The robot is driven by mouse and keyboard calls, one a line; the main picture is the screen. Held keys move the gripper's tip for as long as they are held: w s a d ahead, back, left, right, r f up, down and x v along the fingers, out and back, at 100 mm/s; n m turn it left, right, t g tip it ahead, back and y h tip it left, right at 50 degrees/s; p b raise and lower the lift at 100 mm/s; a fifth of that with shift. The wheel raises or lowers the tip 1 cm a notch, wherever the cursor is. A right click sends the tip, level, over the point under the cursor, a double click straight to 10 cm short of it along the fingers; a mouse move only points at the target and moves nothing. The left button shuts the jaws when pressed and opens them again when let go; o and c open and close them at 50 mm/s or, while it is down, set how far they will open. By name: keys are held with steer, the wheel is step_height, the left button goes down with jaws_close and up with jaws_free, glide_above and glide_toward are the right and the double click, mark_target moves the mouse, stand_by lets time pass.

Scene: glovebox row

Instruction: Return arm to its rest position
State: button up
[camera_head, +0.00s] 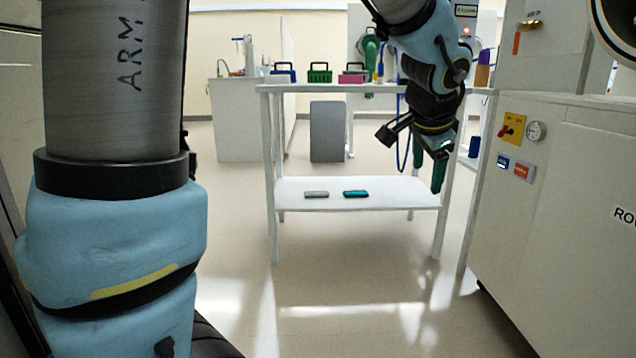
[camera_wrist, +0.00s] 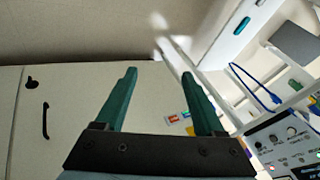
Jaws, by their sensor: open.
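My arm is stretched out in front of the white shelf table in the head view, with blue and black joints. My gripper (camera_head: 418,158) hangs at the arm's end, at the right part of the table between the top and the lower shelf. In the wrist view my gripper (camera_wrist: 160,100) has its two green fingers spread apart. Nothing is between them. Pale cabinet surfaces lie behind the fingers.
The white table (camera_head: 300,88) bears green (camera_head: 319,73), blue and pink carriers. Its lower shelf (camera_head: 285,200) holds a grey item (camera_head: 317,194) and a teal item (camera_head: 355,193). A large cabinet (camera_head: 570,200) stands close on the right. The floor in front is clear.

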steer(key=w+a+f+n+g+y, duration=0.1)
steer(key=a+f+n, duration=0.3)
steer(key=a, duration=0.5)
steer(key=w+a+f+n+g+y, duration=0.1)
steer(key=a+f+n+y, duration=0.15)
steer(key=a+f, duration=0.4)
steer(key=s+a+f+n+g, duration=0.1)
steer(key=s+a+f+n, duration=0.3)
steer(key=a, duration=0.5)
steer(key=s+a+f+n+g, duration=0.1)
steer(key=s+a+n+g, duration=0.15)
steer(key=a+n, duration=0.4)
step_height(320, 180, up, 37)
steer(key=a+m+p, duration=0.1)
steer(key=p, duration=3.6)
steer(key=shift+a+m+t+p, duration=0.2)
steer(key=shift+m+t+p, duration=0.15)
steer(key=shift+t, duration=0.1)
